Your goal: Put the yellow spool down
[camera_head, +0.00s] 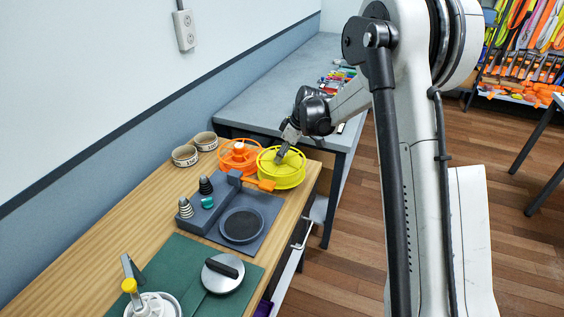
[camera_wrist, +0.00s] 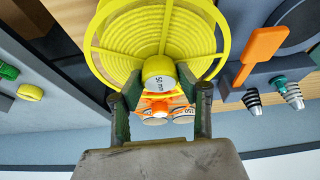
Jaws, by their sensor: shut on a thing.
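The yellow spool (camera_head: 281,175) is at the far right end of the wooden bench in the head view, beside the orange spool (camera_head: 238,155). My gripper (camera_head: 287,145) reaches down to it from above. In the wrist view the yellow spool (camera_wrist: 150,35) fills the upper middle, and its yellow hub sits between the two fingers of my gripper (camera_wrist: 160,90), which are shut on it. The orange spool (camera_wrist: 160,105) shows behind the hub. I cannot tell whether the yellow spool touches the bench top.
Two small labelled bowls (camera_head: 195,148) stand behind the orange spool. A dark grey tray (camera_head: 262,243) with a round recess, cone-shaped parts and an orange-handled tool (camera_head: 258,183) lies left of the yellow spool. A green mat (camera_head: 188,258) is nearer. A grey table (camera_head: 285,85) stands beyond the bench.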

